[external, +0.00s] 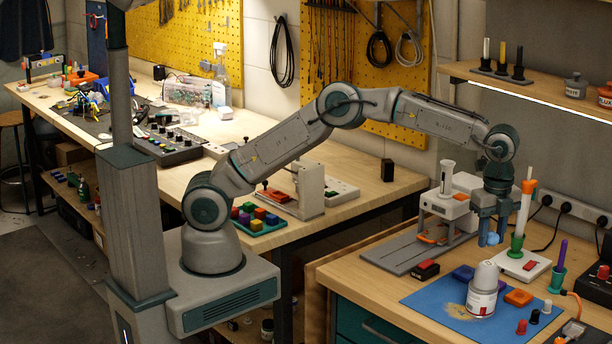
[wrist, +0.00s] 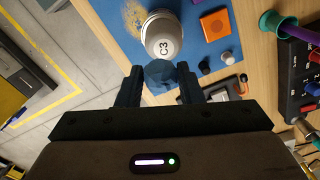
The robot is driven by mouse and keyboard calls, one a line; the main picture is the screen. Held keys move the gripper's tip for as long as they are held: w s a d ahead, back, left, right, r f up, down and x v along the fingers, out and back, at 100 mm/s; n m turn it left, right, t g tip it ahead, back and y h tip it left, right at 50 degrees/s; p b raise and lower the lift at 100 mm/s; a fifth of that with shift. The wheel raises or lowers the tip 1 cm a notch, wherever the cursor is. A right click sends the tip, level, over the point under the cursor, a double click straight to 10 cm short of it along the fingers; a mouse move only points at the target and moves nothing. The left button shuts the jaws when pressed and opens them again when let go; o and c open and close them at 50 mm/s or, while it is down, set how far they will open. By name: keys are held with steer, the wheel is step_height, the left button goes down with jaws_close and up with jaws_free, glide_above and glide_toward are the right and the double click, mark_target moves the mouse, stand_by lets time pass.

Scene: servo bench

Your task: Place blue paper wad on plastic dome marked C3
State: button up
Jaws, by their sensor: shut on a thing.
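The blue paper wad (external: 493,239) is small and crumpled, held between the fingertips of my gripper (external: 492,232). In the wrist view the wad (wrist: 160,72) sits between both fingers of my gripper (wrist: 161,86). The plastic dome marked C3 (wrist: 161,38) is the white rounded top of a container, with its label readable in the wrist view. In the external view the dome (external: 486,276) stands upright on the blue mat (external: 425,297). My gripper points down behind and above the dome, and the wad appears apart from it in the external view.
An orange block (external: 519,298) lies right of the dome, with small red (external: 521,327) and black (external: 534,317) pegs nearby. A soldering-iron-like upright tool (external: 522,222) stands on a white base right of my gripper.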

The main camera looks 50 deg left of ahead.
mark_target(488, 263)
steer(key=shift+w+f, duration=0.2)
steer(key=shift+w, duration=0.15)
steer(key=shift+a+f, duration=0.1)
steer(key=shift+f, duration=0.2)
steer(key=shift+f+p, duration=0.6)
steer(key=shift+f, duration=1.1)
steer(key=shift+f, duration=0.15)
steer(key=o, duration=0.9)
